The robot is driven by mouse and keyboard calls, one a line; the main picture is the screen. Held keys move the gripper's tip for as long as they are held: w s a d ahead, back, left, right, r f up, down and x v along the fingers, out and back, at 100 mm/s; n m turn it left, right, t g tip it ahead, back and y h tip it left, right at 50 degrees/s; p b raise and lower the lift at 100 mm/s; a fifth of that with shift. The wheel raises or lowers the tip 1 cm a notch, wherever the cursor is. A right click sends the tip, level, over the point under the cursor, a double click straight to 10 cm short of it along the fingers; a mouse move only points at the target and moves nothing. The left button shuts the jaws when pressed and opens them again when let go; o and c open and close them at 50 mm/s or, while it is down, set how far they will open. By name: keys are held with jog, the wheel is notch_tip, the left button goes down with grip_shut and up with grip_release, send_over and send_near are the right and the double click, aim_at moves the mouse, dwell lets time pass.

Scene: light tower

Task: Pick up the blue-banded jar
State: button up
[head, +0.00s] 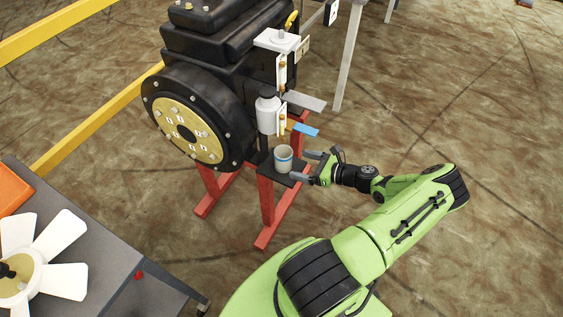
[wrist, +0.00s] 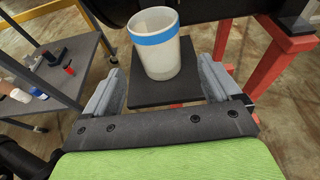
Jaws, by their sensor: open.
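The blue-banded jar (head: 283,158) is a whitish, open-topped cup with a blue stripe near its rim. It stands upright on a small dark shelf (head: 292,176) beside the black engine. In the wrist view the jar (wrist: 157,48) stands just beyond my gripper, between the lines of the two fingers. My gripper (head: 308,165) is open and empty, at the right of the jar at about shelf height. In the wrist view the two grey fingers of my gripper (wrist: 162,88) are spread apart. I cannot tell whether either finger touches the jar.
The black engine (head: 205,95) stands on a red stand (head: 266,205) behind and left of the jar. A blue-tipped lever (head: 305,130) and a grey plate (head: 306,101) stick out above the jar. A grey cart (head: 110,250) with a white fan is at lower left.

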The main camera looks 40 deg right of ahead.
aim_at(291, 163)
jog(key=b+x, duration=0.1)
jog(key=x, duration=0.7)
jog(key=shift+f+b, duration=0.25)
jog(key=shift+b, duration=0.1)
jog(key=shift+r, duration=0.1)
jog(key=shift+c, duration=0.5)
jog(key=c, duration=1.1)
jog(key=shift+r, duration=0.15)
